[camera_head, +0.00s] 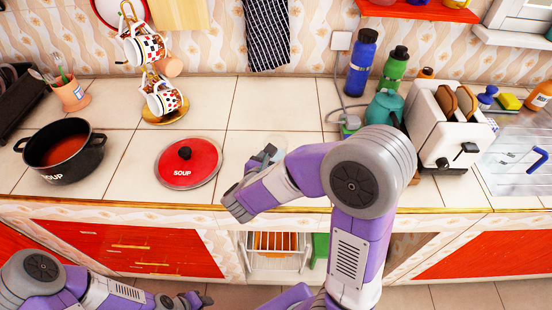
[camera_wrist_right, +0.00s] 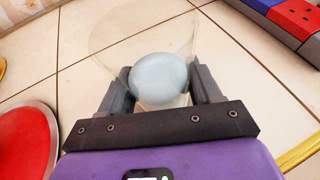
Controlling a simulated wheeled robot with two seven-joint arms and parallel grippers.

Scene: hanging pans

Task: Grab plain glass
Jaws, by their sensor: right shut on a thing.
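The plain glass (camera_wrist_right: 160,78) is clear, with a pale bluish round part, and sits between the two dark fingers of my right gripper (camera_wrist_right: 163,88) in the right wrist view. The fingers are shut on it from both sides. In the head view the glass (camera_head: 269,154) shows only partly behind my right wrist, at the counter's middle. My right gripper's fingers are mostly hidden there. I cannot tell whether the glass touches the counter. My left gripper (camera_head: 196,300) is low at the bottom edge, in front of the cabinets, and its opening is unclear.
A red soup lid (camera_head: 188,165) lies left of the glass, with a black pot (camera_head: 62,150) farther left. A mug stand (camera_head: 164,118) is behind the lid. A white toaster (camera_head: 446,125), teal kettle (camera_head: 384,108) and bottles stand right. Counter behind the glass is clear.

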